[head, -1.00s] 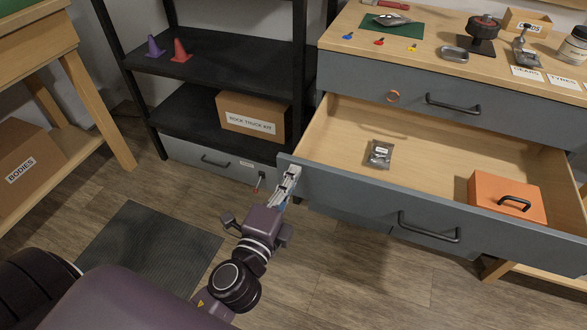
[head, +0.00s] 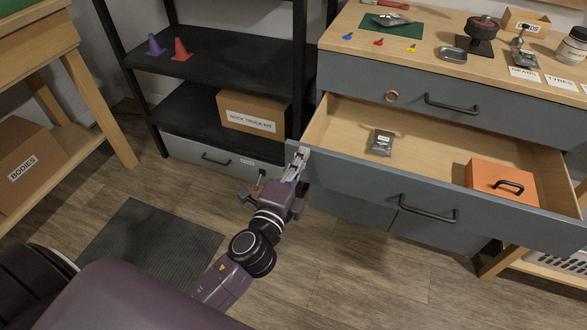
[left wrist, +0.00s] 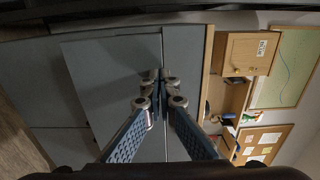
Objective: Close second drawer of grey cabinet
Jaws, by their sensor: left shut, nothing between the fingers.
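The grey cabinet's second drawer (head: 350,190) is pulled out below the top drawer (head: 362,83), which is shut. It has a dark bar handle (head: 428,208) on its grey front. Inside lie a small dark packet (head: 381,142) and an orange box (head: 505,183) with a black handle. My left gripper (head: 299,158) is shut and empty at the left end of the drawer front, appearing to touch it. In the left wrist view the closed fingers (left wrist: 160,90) show in front of grey panels. My right gripper is not in view.
The wooden cabinet top (head: 440,48) holds several small parts and a jar. A black shelf (head: 215,60) with two cones and a cardboard box (head: 252,112) stands left of the cabinet. A dark mat (head: 150,245) lies on the floor.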

